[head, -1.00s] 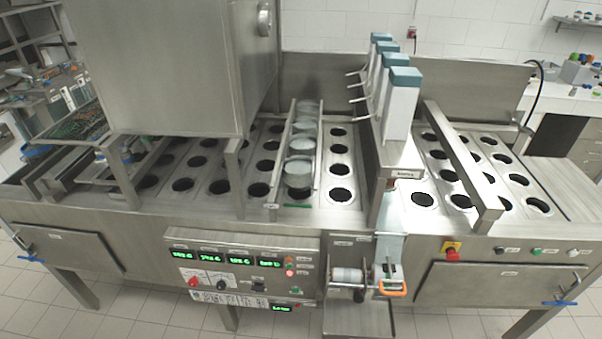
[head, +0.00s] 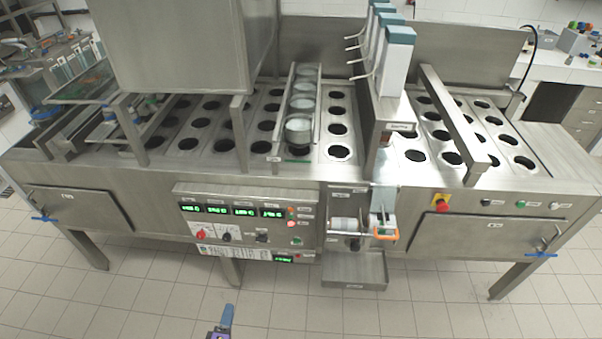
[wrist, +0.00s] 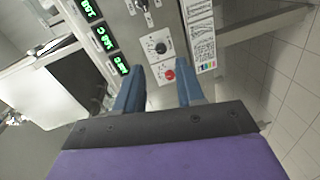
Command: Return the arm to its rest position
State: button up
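My gripper (head: 226,318) shows at the bottom edge of the head view as a blue finger and a bit of purple body. It is over the tiled floor, in front of the machine and below its control panel. In the wrist view my gripper (wrist: 158,88) has two blue fingers with a clear gap between them. Nothing is held in the gap. Beyond the fingers is the control panel with a red knob (wrist: 169,75) and a black knob (wrist: 161,47). The rest of my arm is hidden in the head view.
The steel cup filler (head: 150,185) spans the view, with green displays (head: 231,210) on its control panel. A metal tray (head: 353,270) juts out at its front. Blue door handles (head: 541,255) stick out near both ends. The tiled floor (head: 330,312) in front looks clear.

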jog(key=w+a+r+m+g+y, duration=0.1)
jog(key=w+a+r+m+g, duration=0.15)
jog(key=w+r, duration=0.5)
jog(key=w+a+r+m+g+y, duration=0.1)
jog(key=w+r+m+g, duration=0.2)
jog(key=w+r, duration=0.45)
jog(key=w+d+r+m+g+y, duration=0.2)
jog(key=d+r+m+g, duration=0.2)
jog(key=d+r, duration=0.8)
jog(key=s+d+r+m+g, duration=0.2)
jog(key=s+d+r+g, duration=0.3)
jog(key=s+d+r, duration=0.9)
jog(key=s+d+r+m+g+h, duration=0.1)
jog(key=s+d+r+m+g, duration=0.1)
jog(key=s+d, duration=0.5)
jog(key=s+d+r+m+g+h, duration=0.1)
jog(key=s+d, duration=0.7)
jog(key=s, duration=0.8)
jog(key=shift+s+r+m+g+h, duration=0.35)
jog(key=shift+m+g+h, duration=0.1)
jog(key=shift+m, duration=0.1)
